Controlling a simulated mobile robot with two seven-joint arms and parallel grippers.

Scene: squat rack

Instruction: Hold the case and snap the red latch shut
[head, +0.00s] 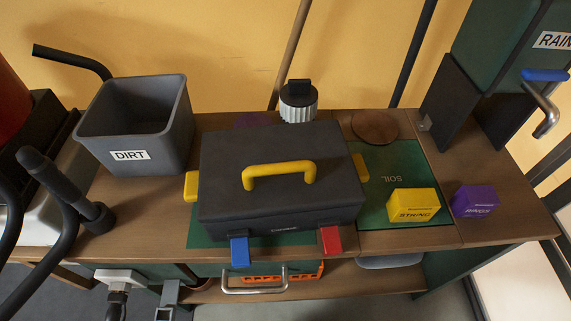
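The dark grey case (225,160) stands with its lid down on the wooden bench, over a green panel. A yellow handle (280,170) arches over its lid, and yellow tabs show at its left (191,187) and right (361,167) sides. The red latch (331,240) is at the right of the case's front edge. A blue latch (239,251) is at the left of the same edge. Both latches hang at the front; from this angle I cannot tell whether either is fastened. Neither of my grippers shows in the head view.
A grey bin labelled DIRT (130,128) stands left of the case. A yellow STRING box (413,205) and a purple box (474,201) stand to its right. A ribbed grey-white container (298,103) is behind. A metal bar handle (254,290) sits below the bench's front edge (400,245).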

